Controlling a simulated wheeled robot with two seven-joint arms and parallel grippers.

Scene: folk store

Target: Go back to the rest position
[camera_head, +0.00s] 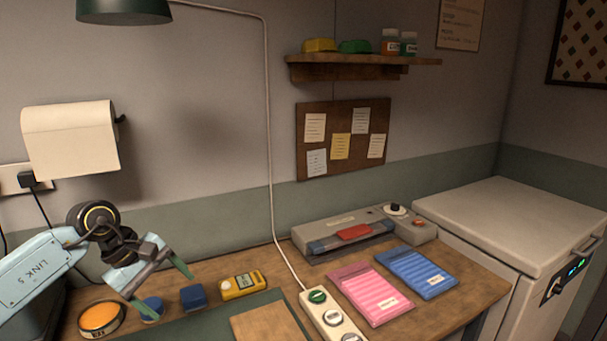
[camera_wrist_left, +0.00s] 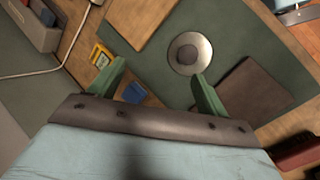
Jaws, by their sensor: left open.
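My left gripper (camera_head: 168,290) comes in from the left in the head view, above the left part of the wooden counter. Its two green fingers are spread apart and nothing is between them. In the left wrist view the open fingers (camera_wrist_left: 158,90) point over the green mat (camera_wrist_left: 210,30) and the counter. A blue block (camera_head: 193,297) and a round blue item (camera_head: 151,308) are close to the fingertips in the head view. My right gripper does not show in the head view.
A pink pad (camera_head: 370,296), a blue pad (camera_head: 416,272) and a grey sealer (camera_head: 345,236) are farther right. A white chest (camera_head: 510,225) stands at the right.

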